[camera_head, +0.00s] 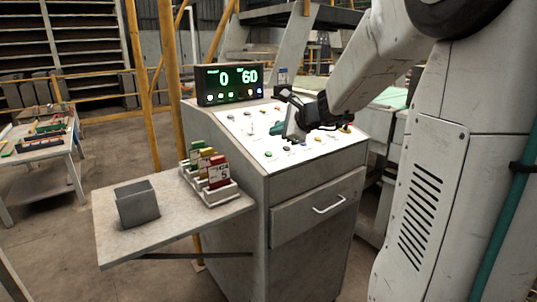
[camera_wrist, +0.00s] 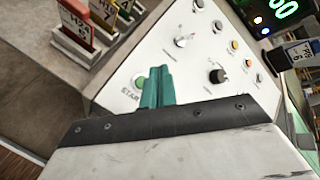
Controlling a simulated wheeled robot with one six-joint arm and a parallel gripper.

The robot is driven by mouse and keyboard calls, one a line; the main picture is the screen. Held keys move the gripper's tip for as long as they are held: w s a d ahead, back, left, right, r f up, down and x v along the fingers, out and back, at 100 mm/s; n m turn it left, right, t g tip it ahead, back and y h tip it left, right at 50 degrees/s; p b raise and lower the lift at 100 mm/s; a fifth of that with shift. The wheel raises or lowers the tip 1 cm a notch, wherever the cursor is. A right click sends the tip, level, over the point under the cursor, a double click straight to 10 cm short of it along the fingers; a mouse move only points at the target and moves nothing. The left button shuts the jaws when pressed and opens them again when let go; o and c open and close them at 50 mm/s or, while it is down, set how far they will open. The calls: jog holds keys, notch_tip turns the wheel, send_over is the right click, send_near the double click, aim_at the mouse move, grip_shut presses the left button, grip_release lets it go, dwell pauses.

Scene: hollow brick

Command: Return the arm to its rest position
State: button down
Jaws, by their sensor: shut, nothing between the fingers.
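My gripper (camera_head: 292,134) is over the white control panel (camera_head: 240,121) of the grey console, at the end of my raised white arm. In the wrist view its teal fingers (camera_wrist: 157,88) are together with nothing between them. They point over the panel near a green button (camera_wrist: 139,82) above the lettering "START". I cannot tell whether the fingertips touch the panel. Knobs and coloured buttons lie beyond the fingers, including a black knob (camera_wrist: 217,76). Part of the panel is hidden behind my gripper and arm.
A display (camera_head: 230,84) reading 0 and 60 stands at the console's back. A side shelf (camera_head: 170,226) holds a grey open box (camera_head: 136,203) and a rack (camera_head: 222,194) of coloured tagged items. Yellow posts (camera_head: 170,90) stand behind. A drawer handle (camera_head: 329,206) sticks out in front.

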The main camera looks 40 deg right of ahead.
dwell(0.4)
jog(key=s+a+f+n+g+y, duration=0.1)
jog(key=s+a+f+n+g, duration=0.25)
jog(key=s+a+n, duration=0.3)
jog(key=s+a+f+n+g+y, duration=0.2)
jog(key=s+a+n+g, duration=0.2)
jog(key=s+a+n, duration=0.3)
jog(key=s+a+n+g+h, duration=0.1)
jog(key=s+n, duration=0.4)
jog(key=s, duration=0.5)
jog(key=s+a+n+g+h, duration=0.2)
jog(key=s+a+n+h, duration=0.2)
jog(key=s, duration=0.6)
jog(key=shift+a+f+n, duration=0.3)
jog(key=shift+a+n, duration=0.15)
jog(key=shift+n, duration=0.3)
